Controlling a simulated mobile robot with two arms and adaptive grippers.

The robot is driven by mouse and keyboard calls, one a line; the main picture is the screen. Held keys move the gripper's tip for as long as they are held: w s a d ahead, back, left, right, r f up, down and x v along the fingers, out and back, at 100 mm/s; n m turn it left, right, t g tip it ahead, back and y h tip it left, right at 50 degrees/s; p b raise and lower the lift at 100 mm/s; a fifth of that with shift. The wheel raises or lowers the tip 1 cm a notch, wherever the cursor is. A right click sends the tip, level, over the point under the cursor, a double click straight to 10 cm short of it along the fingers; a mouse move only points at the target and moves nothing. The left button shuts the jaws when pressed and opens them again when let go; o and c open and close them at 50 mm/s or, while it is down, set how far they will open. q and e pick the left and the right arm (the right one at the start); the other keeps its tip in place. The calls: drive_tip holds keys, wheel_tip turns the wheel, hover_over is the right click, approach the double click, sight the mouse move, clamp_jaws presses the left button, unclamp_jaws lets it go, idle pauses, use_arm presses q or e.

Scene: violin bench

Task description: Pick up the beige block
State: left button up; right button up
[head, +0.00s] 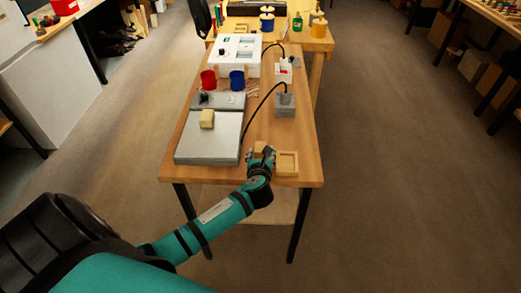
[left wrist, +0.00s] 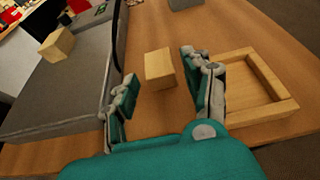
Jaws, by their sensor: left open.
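My left gripper (head: 262,153) is over the front right part of the wooden bench, open and empty. In the left wrist view its two fingers (left wrist: 161,88) stand apart. A beige block (left wrist: 159,68) lies on the bench just beyond and between the fingertips, seemingly not touched; in the head view the gripper largely hides it. A second beige block (head: 207,118) sits on the grey plate to the left; it also shows in the left wrist view (left wrist: 57,44). My right gripper is not in view.
A shallow wooden tray (head: 288,173) lies right beside the left gripper, empty. The grey plate (head: 205,146) lies to its left. Behind are a grey holder (head: 285,107) with a black cable, red (head: 208,80) and blue (head: 237,80) cups, and a white box (head: 228,60).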

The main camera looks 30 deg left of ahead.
sight(260, 148)
use_arm(q)
drive_tip(key=shift+x, duration=2.7)
drive_tip(key=shift+s+a+f, duration=0.1)
drive_tip(key=shift+s, duration=0.05)
drive_tip(key=c, duration=0.8)
